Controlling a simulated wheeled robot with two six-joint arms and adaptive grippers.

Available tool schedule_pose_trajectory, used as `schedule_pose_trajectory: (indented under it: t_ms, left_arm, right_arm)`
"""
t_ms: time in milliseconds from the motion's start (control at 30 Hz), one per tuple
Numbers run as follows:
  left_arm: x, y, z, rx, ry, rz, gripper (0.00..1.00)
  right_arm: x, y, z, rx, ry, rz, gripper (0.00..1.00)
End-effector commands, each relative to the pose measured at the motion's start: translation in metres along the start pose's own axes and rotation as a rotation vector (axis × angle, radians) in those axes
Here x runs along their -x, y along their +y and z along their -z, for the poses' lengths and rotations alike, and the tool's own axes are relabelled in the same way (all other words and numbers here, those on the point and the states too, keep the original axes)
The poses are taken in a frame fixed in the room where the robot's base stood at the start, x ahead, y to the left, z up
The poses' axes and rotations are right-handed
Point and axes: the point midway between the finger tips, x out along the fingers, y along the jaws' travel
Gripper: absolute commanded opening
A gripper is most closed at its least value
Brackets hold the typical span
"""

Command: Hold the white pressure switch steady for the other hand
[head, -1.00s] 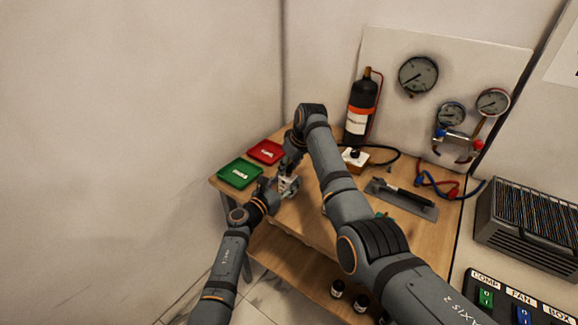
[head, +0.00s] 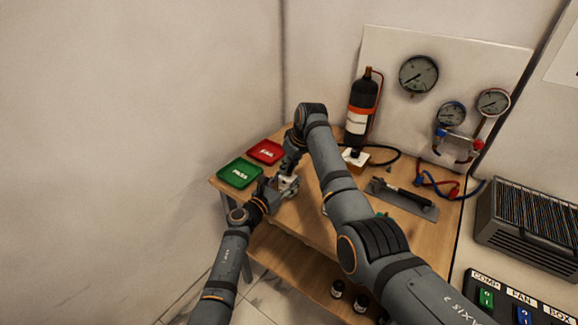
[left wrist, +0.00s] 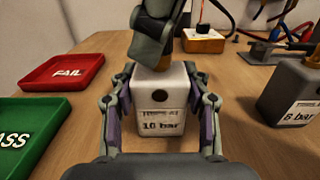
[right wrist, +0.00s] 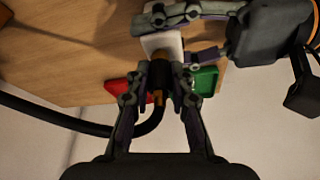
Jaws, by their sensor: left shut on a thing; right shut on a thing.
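The white pressure switch (left wrist: 158,112) is a box with a dark round spot and a label ending "10 bar". My left gripper (head: 274,190) has its fingers on both sides of it in the left wrist view and is shut on it. My right gripper (right wrist: 160,78) is shut on the end of a black hose (right wrist: 60,117), straight above the switch. A brass-coloured part (left wrist: 158,66) shows between the right gripper and the switch's top; whether it is seated is hidden.
A grey block labelled "6 bar" (left wrist: 291,95) stands to the right on the wooden table (head: 312,218). A red FAIL tray (head: 265,151) and a green PASS tray (head: 240,173) lie at the left. A black cylinder (head: 362,100) and gauges (head: 418,75) are at the back.

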Motion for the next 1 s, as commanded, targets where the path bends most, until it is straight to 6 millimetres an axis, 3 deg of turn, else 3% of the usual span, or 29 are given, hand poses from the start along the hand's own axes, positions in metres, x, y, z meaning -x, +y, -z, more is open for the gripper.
schedule_pose_trajectory:
  t_ms: [1000]
  left_arm:
    - [0.001,0.0,0.002,0.0,0.004,-0.001,0.05]
  right_arm:
    - [0.045,0.0,0.019,0.001,0.002,0.0,0.0]
